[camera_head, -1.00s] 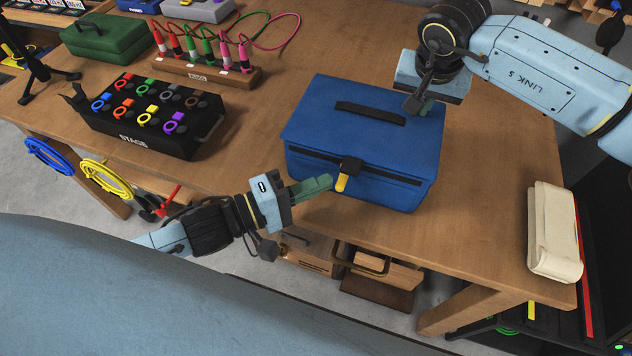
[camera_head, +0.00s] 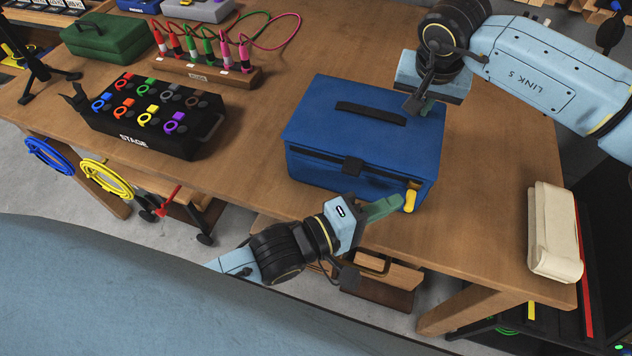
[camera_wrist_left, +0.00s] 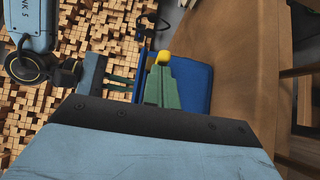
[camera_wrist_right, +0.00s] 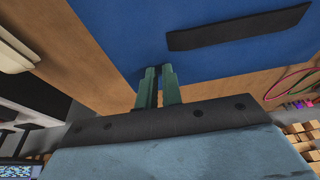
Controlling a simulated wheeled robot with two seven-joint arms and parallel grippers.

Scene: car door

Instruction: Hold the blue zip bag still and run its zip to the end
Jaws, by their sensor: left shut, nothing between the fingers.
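The yellow zip pull (camera_head: 411,197) hangs near the front's right end. My left gripper (camera_head: 398,204) is shut with nothing between its fingers. Its green fingertips are close beside the yellow pull; I cannot tell if they touch. The left wrist view shows the pull (camera_wrist_left: 164,58) just beyond the fingertips. My right gripper (camera_wrist_right: 160,72) reaches the bag's right edge. A narrow gap shows between its fingers; what lies between the tips is hidden.
A black box marked STAGE (camera_head: 148,114), a wooden block with coloured plugs (camera_head: 206,70) and a green case (camera_head: 107,38) stand left of the bag. A cream pouch (camera_head: 555,230) lies at the table's right end. Bare wood surrounds the bag.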

